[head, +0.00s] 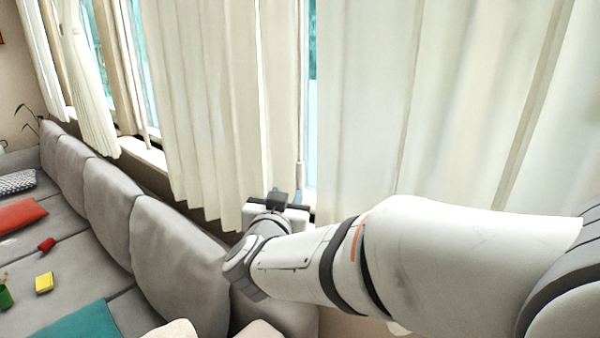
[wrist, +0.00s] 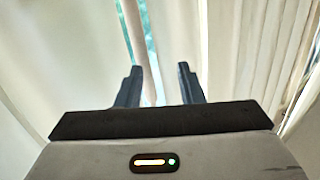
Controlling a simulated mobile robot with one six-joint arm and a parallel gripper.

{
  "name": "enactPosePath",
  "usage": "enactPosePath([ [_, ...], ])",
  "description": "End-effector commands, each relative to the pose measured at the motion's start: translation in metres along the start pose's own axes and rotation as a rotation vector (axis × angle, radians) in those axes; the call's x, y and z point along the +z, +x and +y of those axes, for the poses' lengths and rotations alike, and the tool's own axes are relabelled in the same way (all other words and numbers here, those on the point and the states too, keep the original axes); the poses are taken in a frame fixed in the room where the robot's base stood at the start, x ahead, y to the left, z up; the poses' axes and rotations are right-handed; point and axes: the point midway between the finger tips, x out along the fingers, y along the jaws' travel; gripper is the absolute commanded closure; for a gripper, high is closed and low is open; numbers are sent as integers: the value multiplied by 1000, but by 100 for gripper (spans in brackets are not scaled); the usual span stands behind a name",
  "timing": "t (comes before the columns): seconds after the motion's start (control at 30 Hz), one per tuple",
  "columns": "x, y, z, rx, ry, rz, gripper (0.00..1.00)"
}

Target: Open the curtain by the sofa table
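Cream pleated curtains hang over the window. A left panel (head: 215,100) and a wide right panel (head: 420,90) are parted by a narrow gap showing teal window glass (head: 311,120). A thin pale upright strip (head: 300,140) stands in that gap; I cannot tell if it is a rod or part of the frame. My gripper (head: 288,193) is low in front of the gap, by the left panel's lower right edge. In the wrist view my gripper (wrist: 157,68) has its two dark fingers apart, with pale material beyond them. I cannot tell whether they touch it.
A grey sofa (head: 180,255) runs along the window at left, its backrest close to my gripper. Cushions, a yellow block (head: 44,283) and a red item (head: 46,244) lie on it. Another gathered curtain (head: 85,90) hangs farther left. The sofa table is not identifiable.

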Motion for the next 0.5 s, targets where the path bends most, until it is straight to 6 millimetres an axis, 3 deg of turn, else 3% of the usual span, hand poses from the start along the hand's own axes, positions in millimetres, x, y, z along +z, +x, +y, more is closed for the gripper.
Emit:
enactPosePath([
  [0.3,-12,-21,3,208,-67,74,66],
  [0.5,-15,-2,9,223,-71,77,66],
])
